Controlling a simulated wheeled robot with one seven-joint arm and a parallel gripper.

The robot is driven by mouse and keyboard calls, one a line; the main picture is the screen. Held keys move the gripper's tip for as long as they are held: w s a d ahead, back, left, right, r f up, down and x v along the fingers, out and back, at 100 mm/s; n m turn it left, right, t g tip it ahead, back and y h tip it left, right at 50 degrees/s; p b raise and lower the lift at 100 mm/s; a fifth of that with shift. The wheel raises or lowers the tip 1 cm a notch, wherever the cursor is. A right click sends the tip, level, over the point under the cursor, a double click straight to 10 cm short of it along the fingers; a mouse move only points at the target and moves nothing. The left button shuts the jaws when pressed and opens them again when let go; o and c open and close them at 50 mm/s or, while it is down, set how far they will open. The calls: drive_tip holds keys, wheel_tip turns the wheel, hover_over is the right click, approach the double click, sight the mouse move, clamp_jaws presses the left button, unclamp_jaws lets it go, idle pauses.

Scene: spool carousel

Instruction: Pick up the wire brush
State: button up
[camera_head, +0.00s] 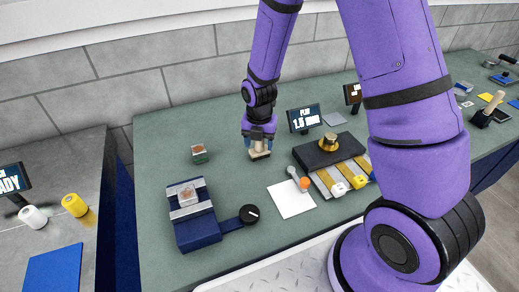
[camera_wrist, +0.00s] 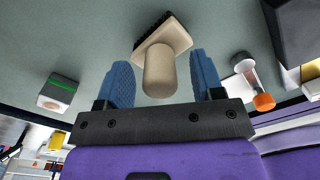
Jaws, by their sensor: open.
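The wire brush, as I take it, is a beige block with a dark bristly edge and a stubby rounded handle (camera_wrist: 159,72). In the head view its beige body (camera_head: 259,154) shows on the green bench, right under my gripper (camera_head: 259,139). In the wrist view my gripper (camera_wrist: 160,60) has its two blue fingers apart, one on each side of the handle. A gap shows on both sides, so the fingers do not appear to touch it. The brush's underside is hidden.
A blue fixture (camera_head: 195,228) with a black knob is in front left. A white sheet (camera_head: 291,198), an orange-capped item (camera_head: 304,183) and a dark block with a brass knob (camera_head: 329,142) are to the right.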

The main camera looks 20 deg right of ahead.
drive_tip(key=shift+f, duration=0.35)
drive_tip(key=c, duration=1.1)
drive_tip(key=shift+r, duration=0.2)
